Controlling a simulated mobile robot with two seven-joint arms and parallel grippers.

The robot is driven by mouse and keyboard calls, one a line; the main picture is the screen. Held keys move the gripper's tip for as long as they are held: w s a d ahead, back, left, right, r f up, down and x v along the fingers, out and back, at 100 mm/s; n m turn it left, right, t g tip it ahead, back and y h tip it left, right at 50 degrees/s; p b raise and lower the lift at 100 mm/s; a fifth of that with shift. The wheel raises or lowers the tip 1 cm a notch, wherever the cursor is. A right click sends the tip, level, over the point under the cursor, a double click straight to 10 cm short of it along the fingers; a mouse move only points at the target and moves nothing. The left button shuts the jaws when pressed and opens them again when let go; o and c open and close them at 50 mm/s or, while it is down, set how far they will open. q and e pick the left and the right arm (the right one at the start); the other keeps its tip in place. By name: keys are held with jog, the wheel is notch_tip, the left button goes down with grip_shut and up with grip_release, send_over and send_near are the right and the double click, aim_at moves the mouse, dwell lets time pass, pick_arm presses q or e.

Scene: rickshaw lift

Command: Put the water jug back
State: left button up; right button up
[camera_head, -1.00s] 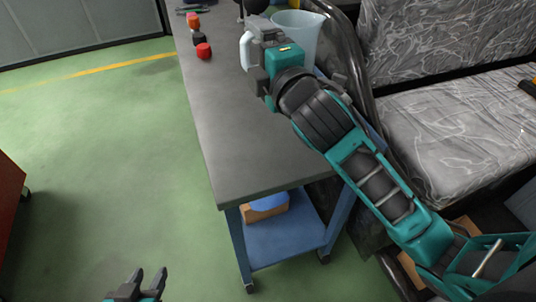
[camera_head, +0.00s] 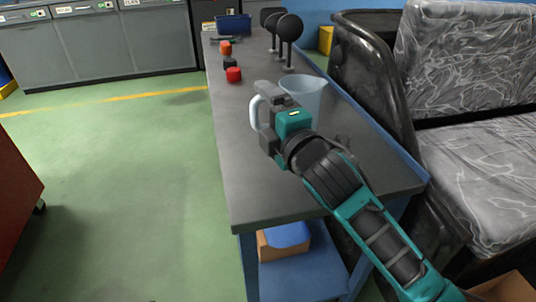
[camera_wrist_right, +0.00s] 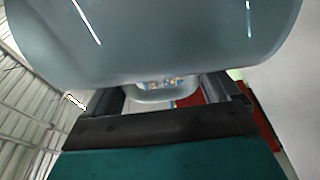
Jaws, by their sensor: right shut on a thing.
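The water jug (camera_head: 306,92) is a translucent pale-blue vessel with a wide open top and a white handle (camera_head: 255,112). It is upright, at or just above the grey table top (camera_head: 250,180); I cannot tell if its base touches. My right gripper (camera_head: 266,112) is shut on the jug by its handle side. In the right wrist view the jug's body (camera_wrist_right: 160,35) fills the top, and its handle (camera_wrist_right: 165,91) sits between the gripper's dark fingers (camera_wrist_right: 163,100). The wrist and arm hide part of the jug. My left gripper is not in view.
Red (camera_head: 234,75), dark (camera_head: 230,62) and orange (camera_head: 226,47) small objects stand along the table's left side. Black round-headed posts (camera_head: 289,28) and a blue bin (camera_head: 233,24) are farther back. A vehicle seat (camera_head: 480,160) is close on the right. The near table top is clear.

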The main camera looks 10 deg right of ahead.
notch_tip(320, 180, down, 7)
jog(key=shift+f+b, duration=0.1)
jog(key=shift+b, duration=1.15)
jog(key=shift+f, duration=0.15)
jog(key=o, duration=1.1)
jog(key=shift+r, duration=0.25)
jog(key=p+v, duration=0.1)
jog(key=v, duration=1.1)
jog(key=shift+p, duration=0.3)
